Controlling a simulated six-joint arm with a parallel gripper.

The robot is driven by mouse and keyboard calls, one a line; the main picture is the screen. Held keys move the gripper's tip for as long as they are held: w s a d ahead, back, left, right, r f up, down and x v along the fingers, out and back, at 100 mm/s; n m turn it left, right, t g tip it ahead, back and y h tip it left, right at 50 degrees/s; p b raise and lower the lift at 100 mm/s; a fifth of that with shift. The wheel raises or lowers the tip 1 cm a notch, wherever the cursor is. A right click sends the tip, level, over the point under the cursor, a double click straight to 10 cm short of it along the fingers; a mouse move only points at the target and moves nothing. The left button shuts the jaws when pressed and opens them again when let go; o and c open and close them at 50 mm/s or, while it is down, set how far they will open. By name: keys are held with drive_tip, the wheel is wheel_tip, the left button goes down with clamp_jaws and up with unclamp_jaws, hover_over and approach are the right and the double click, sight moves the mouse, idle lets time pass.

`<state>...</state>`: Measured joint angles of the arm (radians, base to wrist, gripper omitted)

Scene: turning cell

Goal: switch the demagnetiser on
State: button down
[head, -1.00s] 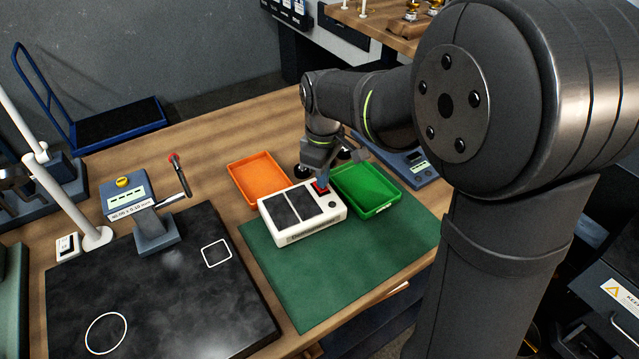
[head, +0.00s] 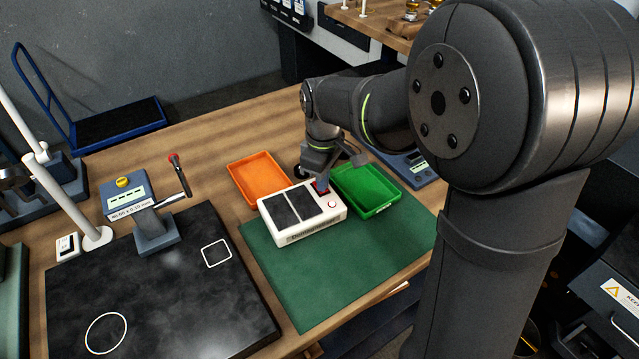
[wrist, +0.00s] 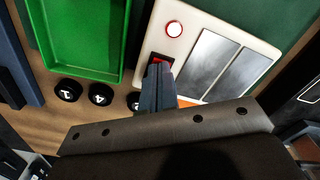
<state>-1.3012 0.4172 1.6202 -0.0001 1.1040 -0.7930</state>
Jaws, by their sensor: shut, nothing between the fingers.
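The demagnetiser (head: 292,232) is a white box with two dark plates on top, at the back edge of a green mat. It also shows in the wrist view (wrist: 190,22). Its red rocker switch (wrist: 161,60) sits in a dark frame, partly covered by my fingertips.
A green tray (head: 368,208) stands close on the right of the demagnetiser, and an orange tray (head: 259,178) behind it. Several black knobs (wrist: 100,94) stand nearby. The green mat (head: 330,285) is clear in front. A dark stone plate (head: 170,300) lies to the left.

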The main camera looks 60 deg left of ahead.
drive_tip(key=shift+r, duration=3.45)
wheel_tip(320, 180, down, 7)
drive_tip(key=shift+r, duration=0.15)
drive_tip(key=w+a+r+m+y, duration=0.1)
drive_tip(key=w+r+m+y, duration=0.1)
drive_tip(key=r, duration=0.6)
drive_tip(key=w+r+m+y, duration=0.2)
drive_tip(key=w+r+m, duration=0.2)
drive_tip(key=w+r, duration=0.2)
drive_tip(key=shift+w+a+r+y, duration=0.3)
drive_tip(key=shift+a+r, duration=0.1)
drive_tip(key=shift+r, duration=0.75)
